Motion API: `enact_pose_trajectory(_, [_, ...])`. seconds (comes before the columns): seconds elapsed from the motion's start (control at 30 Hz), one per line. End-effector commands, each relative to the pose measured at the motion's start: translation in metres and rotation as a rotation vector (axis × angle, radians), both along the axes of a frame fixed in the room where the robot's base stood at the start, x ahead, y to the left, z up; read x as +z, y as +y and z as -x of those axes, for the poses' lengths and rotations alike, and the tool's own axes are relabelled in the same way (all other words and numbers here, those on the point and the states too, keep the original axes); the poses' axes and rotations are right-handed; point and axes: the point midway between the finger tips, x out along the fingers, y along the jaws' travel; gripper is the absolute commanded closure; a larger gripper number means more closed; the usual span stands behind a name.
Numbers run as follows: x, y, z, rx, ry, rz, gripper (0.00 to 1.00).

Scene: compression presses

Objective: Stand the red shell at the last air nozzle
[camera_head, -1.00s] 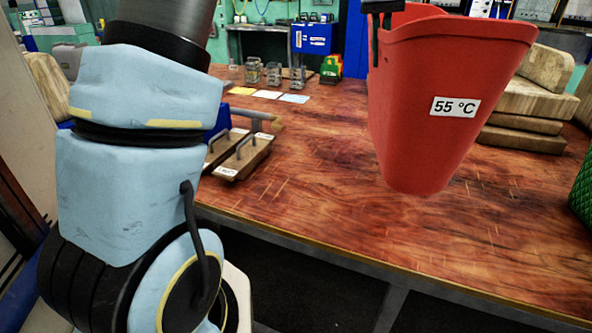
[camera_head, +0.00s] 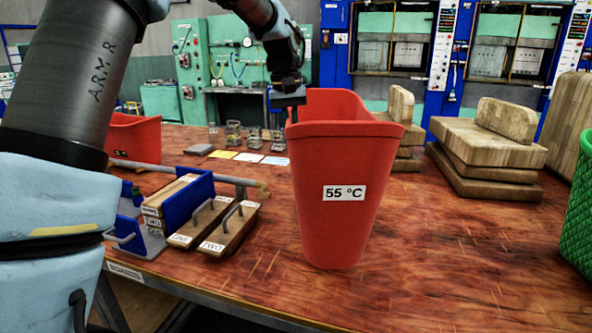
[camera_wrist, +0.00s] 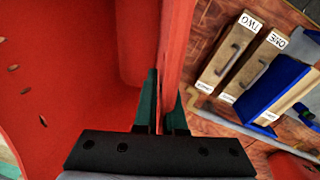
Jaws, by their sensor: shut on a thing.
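The red shell (camera_head: 345,220) is a tall, tapering open-topped bin with a "55 °C" label. It is upright near the middle of the head view, over the wooden table. My gripper (camera_head: 290,110) is shut on the shell's rim at its left side. In the wrist view my gripper (camera_wrist: 166,88) has its two green fingers on either side of the red wall (camera_wrist: 178,40); the shell's inside (camera_wrist: 60,70) lies to the left. I cannot tell whether the shell's base touches the table. No air nozzle can be made out clearly; hoses (camera_head: 238,45) hang on a green panel at the back.
The table (camera_head: 460,260) has clear room at front right. Wooden blocks (camera_head: 485,155) are stacked behind right; a green basket (camera_head: 580,215) is at the right edge. Handled boards (camera_head: 230,230), a blue rack (camera_head: 185,205) and another red container (camera_head: 133,138) stand left. Coloured cards (camera_head: 248,157) lie behind.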

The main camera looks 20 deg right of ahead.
Motion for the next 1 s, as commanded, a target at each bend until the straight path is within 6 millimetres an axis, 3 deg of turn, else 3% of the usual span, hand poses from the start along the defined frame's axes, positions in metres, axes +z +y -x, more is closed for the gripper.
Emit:
enact_pose_trajectory(0.43, [-0.044, 0.0, 0.0, 0.001, -0.001, 0.003, 1.0])
enact_pose_trajectory(0.83, [-0.05, 0.0, 0.0, 0.001, -0.002, 0.003, 1.0])
enact_pose_trajectory(0.87, [-0.051, 0.0, 0.0, 0.001, -0.001, 0.002, 0.9])
enact_pose_trajectory(1.0, [-0.05, 0.0, 0.0, 0.0, -0.001, 0.002, 0.75])
